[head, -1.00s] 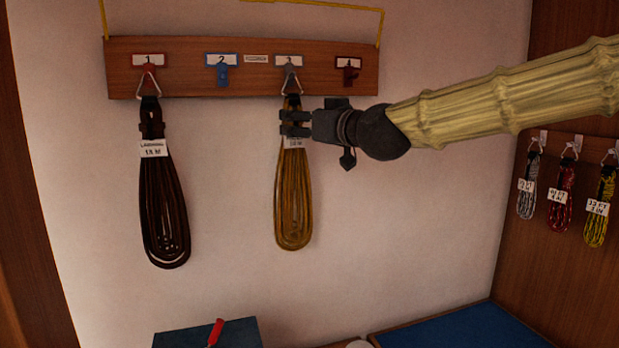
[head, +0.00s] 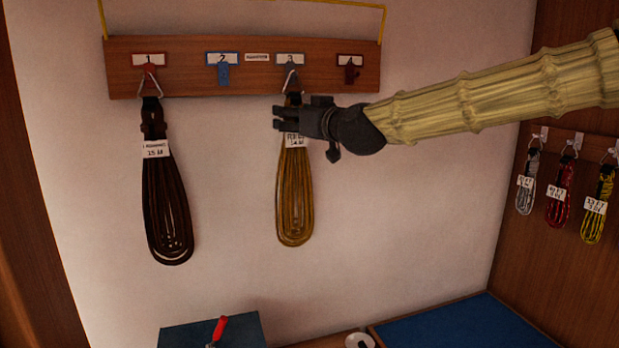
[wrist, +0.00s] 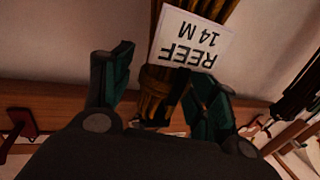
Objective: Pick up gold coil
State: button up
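The gold coil (head: 295,205) hangs from the grey hook numbered 3 on the wooden hook board. A white label on it reads "REEF 14 M" in the wrist view. My gripper (head: 279,118) is at the coil's top band, just below the hook, and hides part of it in the head view. In the wrist view the two fingers (wrist: 162,82) stand apart on either side of the coil's bound neck (wrist: 157,97). A gap shows at the left finger; the right finger is close to the coil, and I cannot tell whether it touches.
A dark brown coil (head: 167,210) hangs from red hook 1 at the left. Hooks 2 (head: 223,75) and 4 (head: 350,75) are empty. Several small coils hang on the right wall. A blue box (head: 180,336) with a red-handled item and a blue surface (head: 460,325) lie below.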

jog(key=shift+w+f, duration=0.1)
grip_shut()
jog(key=shift+r, duration=0.2)
jog(key=shift+a+r+b, duration=0.15)
jog(key=shift+r+b, duration=0.45)
jog(key=shift+b, duration=0.05)
jog(key=s+d, duration=0.2)
jog(key=s, duration=0.6)
jog(key=s+d+b, duration=0.1)
jog(key=s+d, duration=0.2)
jog(key=s, duration=0.6)
jog(key=shift+d, duration=0.3)
